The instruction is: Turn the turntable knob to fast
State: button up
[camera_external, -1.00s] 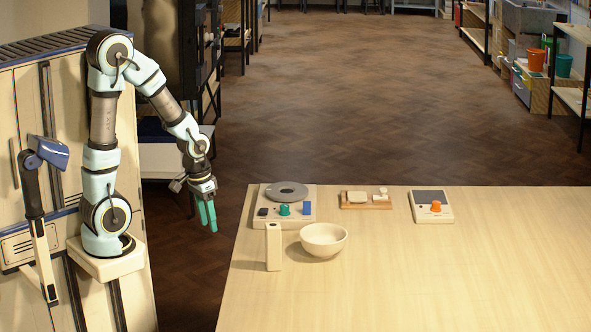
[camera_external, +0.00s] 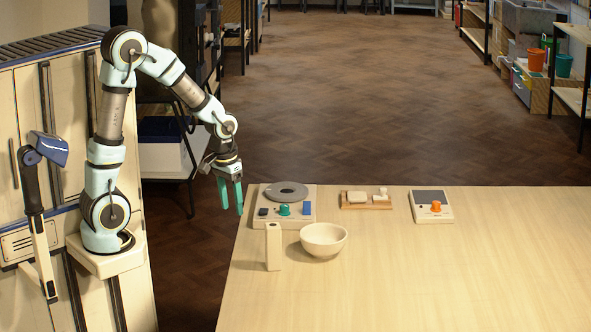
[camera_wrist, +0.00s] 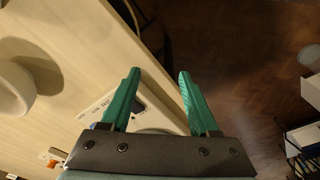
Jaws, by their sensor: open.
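The turntable unit (camera_external: 265,220) is a pale box at the table's left back corner, with a grey round plate (camera_external: 287,191) on top. Its front carries a dark block (camera_external: 263,212), a green knob (camera_external: 284,210) and a blue block (camera_external: 307,209). My gripper (camera_external: 231,209) has green fingers and is open and empty. It hangs left of the unit, beyond the table's left edge, apart from the knob. In the wrist view the fingers (camera_wrist: 158,78) are spread, and part of the unit (camera_wrist: 100,108) with small lettering shows behind the left finger. The knob's setting is too small to read.
A white bowl (camera_external: 323,240) and an upright pale block (camera_external: 273,246) stand in front of the unit. A wooden tray (camera_external: 352,206) with small pale items and a box with an orange knob (camera_external: 436,207) sit to its right. The table's front right is clear.

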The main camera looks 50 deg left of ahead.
aim_at(285, 206)
jog(key=w+d+r+n+g+p, duration=0.15)
jog(key=w+d+r+n, duration=0.25)
jog(key=w+d+r, duration=0.55)
jog(key=f+p, duration=0.1)
jog(key=f, duration=0.2)
jog(key=w+a+f, duration=0.1)
jog(key=f, duration=0.2)
jog(key=w+f+p, duration=0.1)
jog(key=f, duration=0.3)
jog(key=shift+w+a+f+p, duration=0.1)
jog(key=shift+w+a+p, duration=0.1)
jog(key=shift+p, duration=0.15)
grip_shut()
